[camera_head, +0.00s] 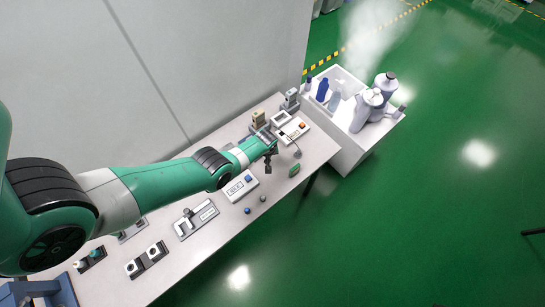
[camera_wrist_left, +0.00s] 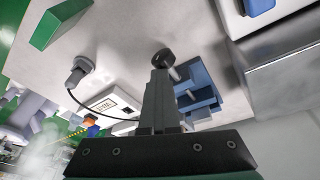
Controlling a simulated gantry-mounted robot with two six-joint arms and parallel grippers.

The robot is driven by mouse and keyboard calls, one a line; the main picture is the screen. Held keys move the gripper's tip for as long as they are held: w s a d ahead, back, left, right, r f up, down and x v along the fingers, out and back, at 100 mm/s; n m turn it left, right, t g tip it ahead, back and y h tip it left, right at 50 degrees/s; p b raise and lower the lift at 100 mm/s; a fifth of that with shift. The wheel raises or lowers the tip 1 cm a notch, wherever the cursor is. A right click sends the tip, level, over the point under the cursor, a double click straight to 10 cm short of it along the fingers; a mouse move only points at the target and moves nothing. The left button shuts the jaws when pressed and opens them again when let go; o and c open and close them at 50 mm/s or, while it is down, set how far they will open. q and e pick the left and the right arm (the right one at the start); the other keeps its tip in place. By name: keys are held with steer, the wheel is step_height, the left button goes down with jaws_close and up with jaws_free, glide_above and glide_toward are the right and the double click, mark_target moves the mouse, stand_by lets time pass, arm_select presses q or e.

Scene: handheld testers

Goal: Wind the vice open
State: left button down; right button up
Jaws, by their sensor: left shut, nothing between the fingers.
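The vice (camera_wrist_left: 197,88) is a blue block in the left wrist view, partly hidden behind my fingers. A short grey shaft and a round black knob (camera_wrist_left: 163,58) show beside it, close to my fingertips; I cannot tell whether they touch. In the head view only a little blue of the vice (camera_head: 263,132) shows beside my arm. My left gripper (camera_head: 269,161) is over the far part of the bench. Its fingers (camera_wrist_left: 160,78) are shut together with nothing between them. My right gripper is in neither view.
The bench (camera_head: 222,225) carries several testers and boxes, among them a white box with a blue button (camera_head: 240,186). A green block (camera_head: 294,170) lies near the bench's front edge. A white crate (camera_head: 352,140) with bottles stands beyond the bench's far end.

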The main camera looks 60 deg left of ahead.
mark_target(257, 172)
arm_select(q)
steer(key=shift+g, duration=0.5)
steer(key=s+f, duration=0.1)
steer(key=s, duration=0.1)
steer(key=s+d+f, duration=0.1)
steer(key=s, duration=0.1)
steer(key=s+d+f, duration=0.1)
steer(key=s, duration=0.1)
steer(key=shift+w+a+r, duration=0.2)
steer(key=shift+w, duration=0.45)
steer(key=shift+s+d+f+b, duration=0.1)
steer(key=shift+f+b, duration=0.1)
steer(key=shift+b, duration=0.1)
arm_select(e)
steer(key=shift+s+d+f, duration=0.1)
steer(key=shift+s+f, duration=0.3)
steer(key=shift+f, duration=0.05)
arm_select(q)
steer(key=shift+f, duration=0.1)
steer(key=shift+b+x, duration=0.8)
steer(key=shift+b, duration=0.15)
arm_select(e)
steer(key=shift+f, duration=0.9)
arm_select(q)
steer(key=shift+d+r+p, duration=0.25)
steer(key=shift+p, duration=0.05)
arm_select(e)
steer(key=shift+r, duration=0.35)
